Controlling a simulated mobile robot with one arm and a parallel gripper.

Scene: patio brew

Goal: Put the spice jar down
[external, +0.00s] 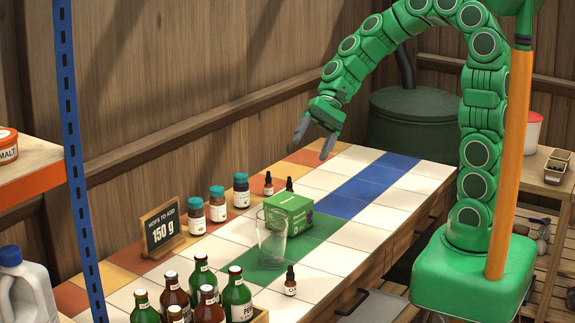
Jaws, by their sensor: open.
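My gripper (313,146) is open and empty, with its two grey fingers apart, pointing down above the far part of the tiled counter (347,175). Three small jars with teal lids stand upright in a row along the back of the counter: a left jar (196,217), a middle jar (217,206) and a right jar (241,192). My gripper is above and to the right of them, touching none. I cannot tell which one is the spice jar.
A sign reading 150 g (162,230) stands left of the jars. A green box (289,214), a clear glass (271,243) and dropper bottles (290,281) stand to the right. Several capped bottles (237,296) fill the front. Blue and white tiles at the far end are clear.

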